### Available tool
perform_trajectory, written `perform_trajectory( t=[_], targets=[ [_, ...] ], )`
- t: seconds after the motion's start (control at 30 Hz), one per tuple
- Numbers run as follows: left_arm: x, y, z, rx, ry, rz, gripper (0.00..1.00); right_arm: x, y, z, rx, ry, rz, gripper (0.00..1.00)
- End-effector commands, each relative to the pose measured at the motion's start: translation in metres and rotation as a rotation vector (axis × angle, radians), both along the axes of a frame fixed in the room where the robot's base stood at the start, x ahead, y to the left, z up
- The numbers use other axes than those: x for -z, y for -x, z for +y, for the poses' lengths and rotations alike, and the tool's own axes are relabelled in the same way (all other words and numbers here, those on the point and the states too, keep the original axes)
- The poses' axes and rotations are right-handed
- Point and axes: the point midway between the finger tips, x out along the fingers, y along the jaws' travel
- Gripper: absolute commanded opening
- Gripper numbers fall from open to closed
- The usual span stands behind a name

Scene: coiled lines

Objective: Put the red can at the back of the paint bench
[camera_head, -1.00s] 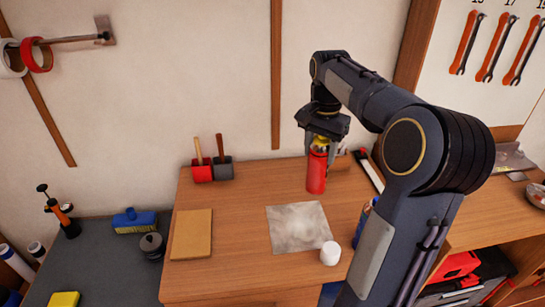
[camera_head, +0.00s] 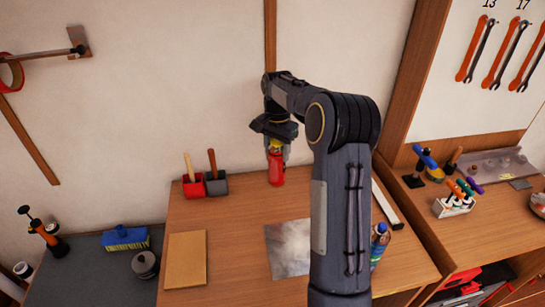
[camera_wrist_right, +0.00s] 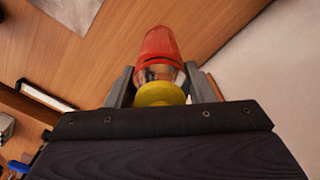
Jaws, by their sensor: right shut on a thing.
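The red can (camera_head: 276,172) has a silver neck and a yellow top. It is upright near the back edge of the paint bench (camera_head: 237,222), right of the red and grey holders. I cannot tell whether its base touches the bench. My right gripper (camera_head: 277,149) comes down from above and is shut on the can's upper part. In the right wrist view the can (camera_wrist_right: 160,45) sits between the two fingers, its yellow top toward the palm. My left gripper is not in view.
A tan sheet (camera_head: 186,260) and a grey sheet (camera_head: 285,252) lie farther forward.

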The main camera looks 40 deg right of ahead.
Motion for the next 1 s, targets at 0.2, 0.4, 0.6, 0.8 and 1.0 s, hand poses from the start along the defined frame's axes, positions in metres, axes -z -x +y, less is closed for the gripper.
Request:
perform_trajectory(
  t=[0.2,0.4,0.6,0.8,1.0],
  targets=[
    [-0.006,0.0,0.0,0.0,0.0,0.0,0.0,0.016,-0.015,0.001,0.001,0.001,-0.001,0.0],
    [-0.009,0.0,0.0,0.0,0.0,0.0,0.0,0.037,-0.019,0.001,0.002,-0.001,0.002,0.0],
    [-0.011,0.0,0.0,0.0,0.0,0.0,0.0,0.053,-0.02,0.001,0.0,-0.001,-0.003,0.0],
    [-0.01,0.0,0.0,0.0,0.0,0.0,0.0,0.054,-0.02,0.001,0.0,0.0,-0.002,0.0],
    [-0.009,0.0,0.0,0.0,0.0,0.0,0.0,0.056,-0.019,0.001,0.0,0.0,-0.001,0.63]
  ],
)
